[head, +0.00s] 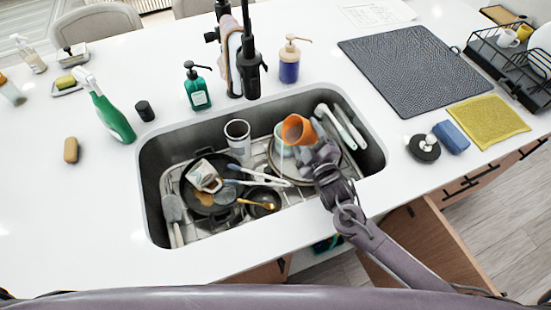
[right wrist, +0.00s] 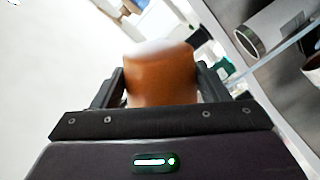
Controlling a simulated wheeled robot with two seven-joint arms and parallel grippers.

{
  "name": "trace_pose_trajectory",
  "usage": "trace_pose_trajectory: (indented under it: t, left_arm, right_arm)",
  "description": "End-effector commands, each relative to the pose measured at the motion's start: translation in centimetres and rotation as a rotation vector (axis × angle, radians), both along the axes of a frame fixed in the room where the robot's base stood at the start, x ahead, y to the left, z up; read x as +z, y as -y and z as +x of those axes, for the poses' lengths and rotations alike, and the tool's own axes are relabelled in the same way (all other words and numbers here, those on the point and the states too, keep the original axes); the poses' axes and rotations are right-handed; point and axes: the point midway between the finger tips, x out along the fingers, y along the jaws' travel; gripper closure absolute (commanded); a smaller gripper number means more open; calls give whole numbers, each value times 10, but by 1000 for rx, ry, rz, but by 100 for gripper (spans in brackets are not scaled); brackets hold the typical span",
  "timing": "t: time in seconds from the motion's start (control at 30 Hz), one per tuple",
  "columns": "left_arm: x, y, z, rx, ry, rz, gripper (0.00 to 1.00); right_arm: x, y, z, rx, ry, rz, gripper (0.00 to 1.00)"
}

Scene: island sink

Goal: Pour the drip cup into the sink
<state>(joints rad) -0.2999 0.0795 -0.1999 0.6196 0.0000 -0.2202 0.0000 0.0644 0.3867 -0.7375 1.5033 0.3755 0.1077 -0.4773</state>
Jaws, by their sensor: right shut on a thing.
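An orange cup (head: 296,130), which I take for the drip cup, is held by my right gripper (head: 310,146) over the right half of the sink (head: 160,150). The cup is tilted, with its open mouth toward the left in the head view. A thin pale streak runs down below its mouth. In the right wrist view the cup (right wrist: 160,75) sits between the two dark fingers of my right gripper (right wrist: 160,88). The inside of the cup is mostly hidden there. My left gripper is not in view.
The sink holds a dark pan (head: 195,197), a white cup (head: 238,133), plates and utensils on a rack. A black faucet (head: 249,60) rises behind it. A green spray bottle (head: 112,118) and soap pumps stand around the rim. A grey mat (head: 400,70) lies right.

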Motion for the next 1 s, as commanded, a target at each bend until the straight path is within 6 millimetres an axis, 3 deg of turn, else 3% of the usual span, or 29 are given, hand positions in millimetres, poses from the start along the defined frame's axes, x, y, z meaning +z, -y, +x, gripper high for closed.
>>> trace_pose_trajectory:
  t: [1.0]
  left_arm:
    - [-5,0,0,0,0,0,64]
  right_arm:
    - [-5,0,0,-1,46,-108,54]
